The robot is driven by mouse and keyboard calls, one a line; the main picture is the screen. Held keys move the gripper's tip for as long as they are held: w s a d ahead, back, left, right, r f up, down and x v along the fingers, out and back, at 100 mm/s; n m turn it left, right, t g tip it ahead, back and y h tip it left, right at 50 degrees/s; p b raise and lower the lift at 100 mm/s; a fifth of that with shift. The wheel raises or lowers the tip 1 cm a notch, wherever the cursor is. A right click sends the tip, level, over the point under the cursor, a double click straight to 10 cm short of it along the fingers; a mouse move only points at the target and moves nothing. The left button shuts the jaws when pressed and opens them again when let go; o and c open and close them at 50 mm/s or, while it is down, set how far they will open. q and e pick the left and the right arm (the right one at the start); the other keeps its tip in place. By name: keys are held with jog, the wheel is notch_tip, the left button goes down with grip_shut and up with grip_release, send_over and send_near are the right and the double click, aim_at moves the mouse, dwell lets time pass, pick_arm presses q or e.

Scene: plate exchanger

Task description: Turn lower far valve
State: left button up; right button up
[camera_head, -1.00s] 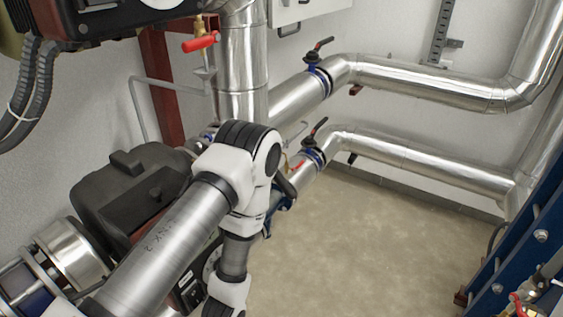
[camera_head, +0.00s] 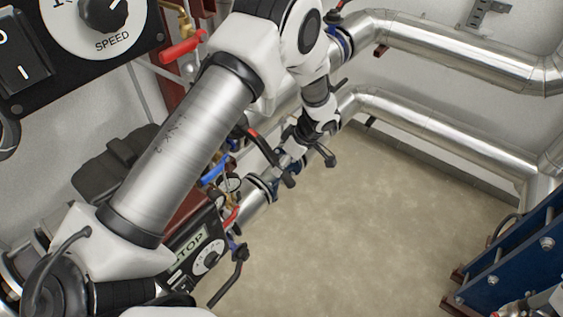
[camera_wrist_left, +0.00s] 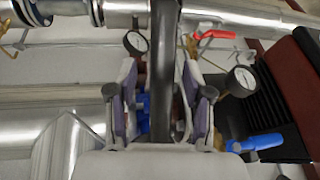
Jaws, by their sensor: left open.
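The valve's body is hidden behind my left arm. My left gripper (camera_head: 306,166) points down and toward the front, with its fingers spread, nearer than that tip. In the left wrist view the left gripper (camera_wrist_left: 162,105) is open. A dark bar (camera_wrist_left: 163,55) runs lengthwise between its fingers with no clear contact; I cannot tell which part it belongs to. My right gripper is not in view.
The upper far valve (camera_head: 340,42) sits on the upper pipe (camera_head: 450,50). Below my arm are a blue lever (camera_head: 214,171), a red lever (camera_head: 231,218) and gauges (camera_wrist_left: 241,80). A blue frame (camera_head: 520,265) stands at right. The floor (camera_head: 370,230) between is clear.

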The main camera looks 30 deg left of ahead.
pick_arm(q)
jog(key=shift+s+a+f+p, duration=0.15)
jog(key=shift+s+a+f, duration=0.15)
jog(key=shift+f, duration=0.15)
jog(key=shift+s+a+f+p, duration=0.2)
jog(key=shift+s+f, duration=0.1)
jog(key=shift+f, duration=0.1)
jog(key=shift+w+a+f, duration=0.1)
jog(key=shift+w+f, duration=0.05)
jog(key=shift+f, duration=0.2)
jog(key=shift+w+f, duration=0.2)
jog(key=shift+w, duration=0.1)
jog(key=shift+s+r, duration=0.1)
jog(key=shift+s, duration=0.1)
grip_shut()
